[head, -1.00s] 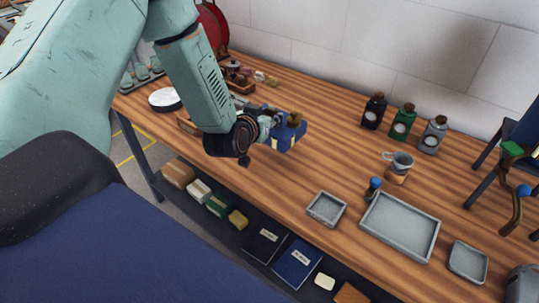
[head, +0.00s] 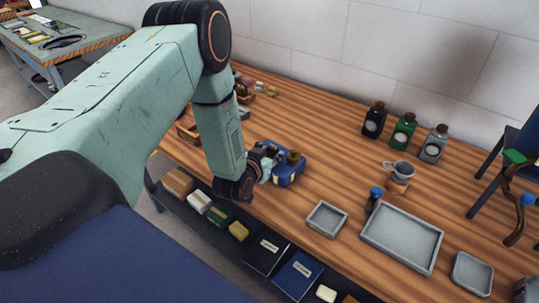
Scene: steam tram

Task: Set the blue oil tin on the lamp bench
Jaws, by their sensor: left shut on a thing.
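The blue oil tin (head: 290,174) has a brown cap and a pale label. My right gripper is not in view.
Black (head: 374,119), green (head: 403,131) and grey (head: 433,143) tins stand along the back. A small square tray (head: 327,219), a large tray (head: 402,238) and a grey jug (head: 399,171) are to the right. Bare wood surrounds the blue tin. Boxes and books lie on the shelf below.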

